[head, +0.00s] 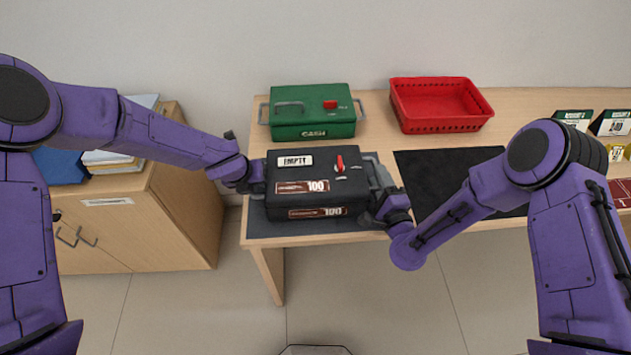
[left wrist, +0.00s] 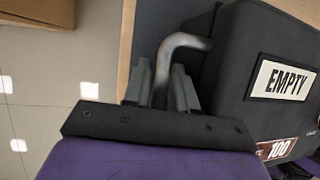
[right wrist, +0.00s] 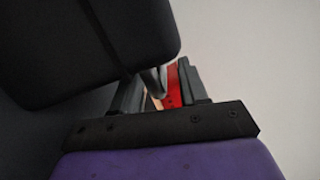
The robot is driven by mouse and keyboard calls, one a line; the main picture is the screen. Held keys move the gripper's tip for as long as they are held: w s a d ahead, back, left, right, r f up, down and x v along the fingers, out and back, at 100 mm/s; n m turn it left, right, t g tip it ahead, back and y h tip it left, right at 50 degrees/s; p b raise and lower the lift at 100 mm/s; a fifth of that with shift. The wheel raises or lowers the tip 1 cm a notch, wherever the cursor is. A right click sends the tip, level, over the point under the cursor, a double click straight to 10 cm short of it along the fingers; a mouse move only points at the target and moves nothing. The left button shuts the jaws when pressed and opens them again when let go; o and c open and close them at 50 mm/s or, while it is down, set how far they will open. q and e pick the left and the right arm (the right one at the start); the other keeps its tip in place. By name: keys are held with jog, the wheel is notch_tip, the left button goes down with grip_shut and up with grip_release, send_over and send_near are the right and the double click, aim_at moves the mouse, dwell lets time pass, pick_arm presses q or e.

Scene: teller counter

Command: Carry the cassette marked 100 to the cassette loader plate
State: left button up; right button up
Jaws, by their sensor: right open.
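The black cassette marked 100 (head: 318,190) has an EMPTY label and a red switch on top. It is at the table's front left, over a dark grey mat (head: 257,224); I cannot tell whether it touches it. My left gripper (head: 252,177) is at its left end, fingers closed on the grey handle, clear in the left wrist view (left wrist: 163,85). My right gripper (head: 376,205) is at its right end, open, with the handle (right wrist: 156,78) between its fingers. A grey surface (head: 378,168) shows behind the cassette's right end; I cannot tell whether it is the loader plate.
A green CASH box (head: 312,112) stands close behind the cassette. A red basket (head: 440,104) is at the back, and a flat black mat (head: 420,180) lies to the right. Cards (head: 612,123) stand at the far right. A wooden cabinet (head: 150,215) is at the left.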

pick_arm(q)
jog(key=shift+c, duration=0.2)
pick_arm(e)
jog(key=shift+c, duration=0.2)
pick_arm(q)
grip_shut()
pick_arm(e)
jog(key=c, duration=0.5)
grip_shut()
pick_arm(q)
jog(key=shift+r, duration=0.1)
pick_arm(e)
jog(key=shift+r, duration=0.15)
